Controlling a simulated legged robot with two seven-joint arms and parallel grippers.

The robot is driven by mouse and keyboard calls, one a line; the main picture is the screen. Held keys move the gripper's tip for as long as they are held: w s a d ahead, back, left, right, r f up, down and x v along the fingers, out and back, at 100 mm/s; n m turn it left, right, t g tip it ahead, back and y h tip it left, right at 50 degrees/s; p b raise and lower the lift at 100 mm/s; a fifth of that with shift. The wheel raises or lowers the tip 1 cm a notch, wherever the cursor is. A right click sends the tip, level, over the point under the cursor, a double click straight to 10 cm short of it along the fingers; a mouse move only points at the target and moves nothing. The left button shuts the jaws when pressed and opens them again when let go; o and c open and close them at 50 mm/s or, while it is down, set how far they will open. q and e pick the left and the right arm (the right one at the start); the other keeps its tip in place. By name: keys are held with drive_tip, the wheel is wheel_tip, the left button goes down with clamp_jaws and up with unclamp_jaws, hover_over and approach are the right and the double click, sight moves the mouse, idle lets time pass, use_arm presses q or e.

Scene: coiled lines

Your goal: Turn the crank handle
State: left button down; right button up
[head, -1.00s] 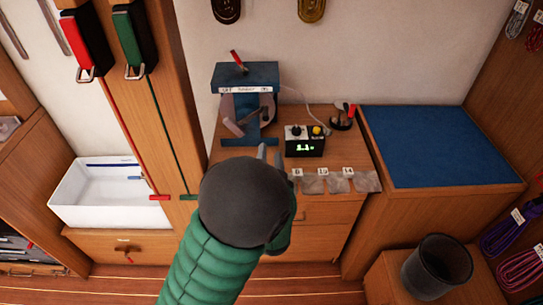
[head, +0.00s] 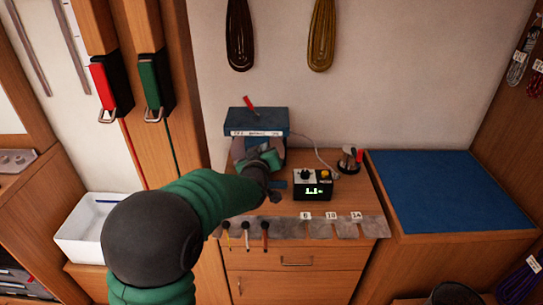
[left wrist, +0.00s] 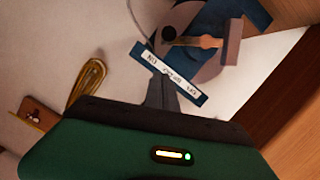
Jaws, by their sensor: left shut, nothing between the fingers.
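The crank machine (head: 258,121) has a blue top with a white label and stands at the back left of the wooden cabinet. In the left wrist view its crank handle (left wrist: 208,41) is an orange-brown arm running from a dark hub to a pinkish block grip (left wrist: 233,42). My left gripper (head: 264,166) is in front of the machine, below its blue top; my wrist hides most of the crank in the head view. In the left wrist view the gripper's fingers (left wrist: 160,88) are shut and empty, overlapping the label bar and apart from the grip. My right gripper is out of view.
A black display box (head: 313,185) with knobs stands right of my gripper. A grey strip of labelled pouches (head: 345,228) lies along the front edge. A small stand (head: 349,160) is behind. A blue mat (head: 430,190) covers the right surface. A white bin (head: 75,240) is at left.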

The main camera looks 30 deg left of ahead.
use_arm(q)
drive_tip(key=w+f, duration=0.1)
drive_tip(key=f, duration=0.1)
drive_tip(key=w+d+f, duration=0.1)
drive_tip(key=w, duration=0.1)
drive_tip(key=shift+f, duration=0.4)
drive_tip(key=shift+s+a, duration=0.15)
drive_tip(key=shift+w+d+f+m+p, duration=0.25)
drive_tip(key=shift+d+m+p, duration=0.2)
drive_tip(key=shift+p, duration=0.35)
drive_tip(key=shift+w+d+f+m+g+y, duration=0.2)
drive_tip(key=shift+f+m, duration=0.1)
drive_tip(key=shift+f, duration=0.15)
drive_tip(key=shift+w+d+f+m+g+y, duration=0.15)
drive_tip(key=shift+d+f+m, duration=0.1)
drive_tip(key=shift+f, duration=0.15)
drive_tip(key=shift+r, duration=0.1)
